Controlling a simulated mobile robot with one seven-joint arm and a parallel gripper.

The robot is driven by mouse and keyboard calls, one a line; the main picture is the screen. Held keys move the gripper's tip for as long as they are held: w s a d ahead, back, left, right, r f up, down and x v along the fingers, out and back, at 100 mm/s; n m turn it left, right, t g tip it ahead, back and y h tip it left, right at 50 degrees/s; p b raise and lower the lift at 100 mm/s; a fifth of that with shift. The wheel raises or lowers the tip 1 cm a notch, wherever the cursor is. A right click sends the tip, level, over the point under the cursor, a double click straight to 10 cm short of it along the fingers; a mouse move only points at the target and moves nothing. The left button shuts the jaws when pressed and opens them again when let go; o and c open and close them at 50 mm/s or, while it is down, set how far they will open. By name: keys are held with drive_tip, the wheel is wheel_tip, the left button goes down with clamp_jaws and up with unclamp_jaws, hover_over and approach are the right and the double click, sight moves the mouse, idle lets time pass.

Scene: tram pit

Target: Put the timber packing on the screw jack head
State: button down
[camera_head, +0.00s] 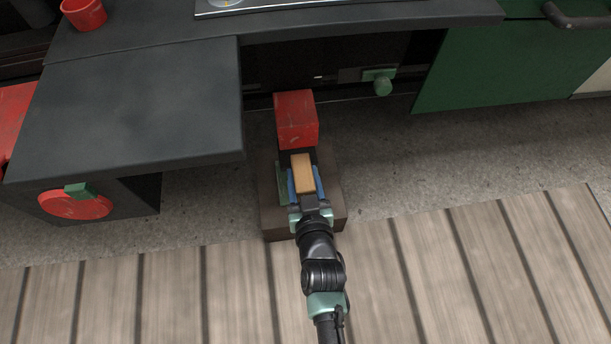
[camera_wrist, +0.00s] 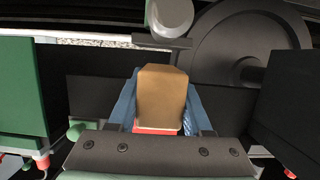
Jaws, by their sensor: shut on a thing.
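The timber packing is a tan wooden block (camera_head: 302,174) held between the blue fingers of my gripper (camera_head: 304,182). It also fills the middle of the wrist view (camera_wrist: 162,97), with a blue finger on each side. A red box-like body (camera_head: 297,120) stands just beyond the block in the head view, on a dark brown base (camera_head: 270,222). It may be the screw jack, but I cannot make out its head. In the wrist view, a red surface (camera_wrist: 157,130) shows at the near lower edge of the block; I cannot tell whether they touch.
A dark grey overhanging panel (camera_head: 130,100) lies close on the left, with a red disc (camera_head: 75,204) below it. A green panel (camera_head: 510,65) stands farther right. The plank floor (camera_head: 450,270) is clear.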

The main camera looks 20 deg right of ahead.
drive_tip(key=w, duration=0.2)
drive_tip(key=w+d, duration=0.1)
drive_tip(key=w, duration=0.1)
drive_tip(key=w+d+b, duration=0.1)
drive_tip(key=w, duration=0.1)
drive_tip(key=shift+w, duration=0.4)
drive_tip(key=shift+s+a+f+b, duration=0.1)
drive_tip(key=shift+f+b, duration=0.75)
drive_tip(key=shift+f, duration=0.1)
drive_tip(key=shift+c, duration=1.2)
unclamp_jaws()
drive_tip(key=p+v, duration=0.6)
drive_tip(key=v, duration=0.6)
drive_tip(key=shift+r, duration=0.1)
drive_tip(key=shift+s+a, duration=0.15)
drive_tip(key=shift+s, duration=0.35)
